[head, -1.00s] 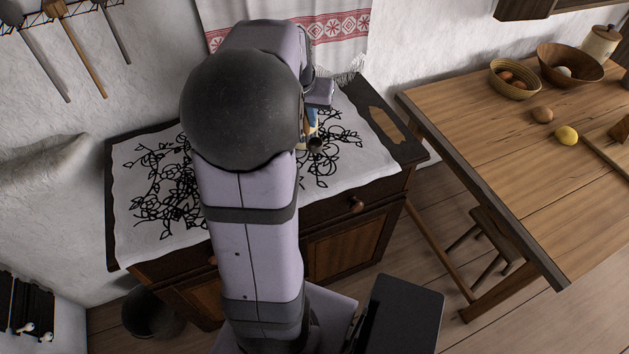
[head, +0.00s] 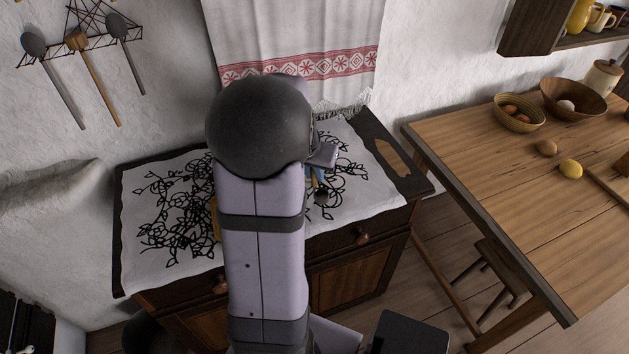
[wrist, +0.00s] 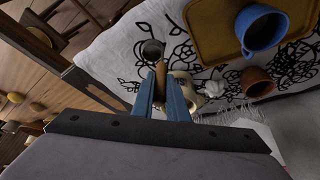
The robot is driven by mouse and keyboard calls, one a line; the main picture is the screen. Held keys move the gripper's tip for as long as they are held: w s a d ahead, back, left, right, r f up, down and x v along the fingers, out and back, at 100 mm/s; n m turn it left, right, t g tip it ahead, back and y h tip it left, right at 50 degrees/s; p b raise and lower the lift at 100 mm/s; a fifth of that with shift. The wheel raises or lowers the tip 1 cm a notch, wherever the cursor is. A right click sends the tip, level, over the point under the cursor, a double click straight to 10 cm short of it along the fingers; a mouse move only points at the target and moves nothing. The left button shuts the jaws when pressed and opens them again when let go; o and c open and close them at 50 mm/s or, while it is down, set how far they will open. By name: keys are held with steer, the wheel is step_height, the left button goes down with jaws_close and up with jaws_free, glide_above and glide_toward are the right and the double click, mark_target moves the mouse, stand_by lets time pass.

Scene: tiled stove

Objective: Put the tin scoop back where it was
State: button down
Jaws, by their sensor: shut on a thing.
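The tin scoop shows in the wrist view as a grey round bowl (wrist: 152,50) with a brown wooden handle (wrist: 160,74). My gripper (wrist: 161,84) is shut on the handle, with the bowl pointing away from the fingers. In the head view the dark scoop (head: 321,198) hangs over the right part of the white embroidered cloth (head: 365,190) on the dark wooden chest. My gripper (head: 317,176) is mostly hidden there behind my arm. I cannot tell how high the scoop is above the cloth.
The wrist view shows a yellow-brown tray (wrist: 203,40), a blue mug (wrist: 266,32), a brown clay cup (wrist: 257,82), a white garlic-like item (wrist: 213,88) and a cream vessel (wrist: 185,90) partly behind a finger. Utensils hang on the wall (head: 79,42). A wooden table (head: 500,180) stands right.

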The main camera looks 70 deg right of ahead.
mark_target(313, 179)
steer(key=shift+f, duration=1.9)
steer(key=shift+f, duration=0.2)
steer(key=c, duration=1.7)
jaws_free()
steer(key=shift+c, duration=0.2)
steer(key=shift+r, duration=0.2)
steer(key=shift+a+r, duration=0.1)
steer(key=shift+r, duration=0.35)
steer(key=b+v, duration=0.2)
steer(key=v, duration=0.9)
steer(key=shift+w+a, duration=0.15)
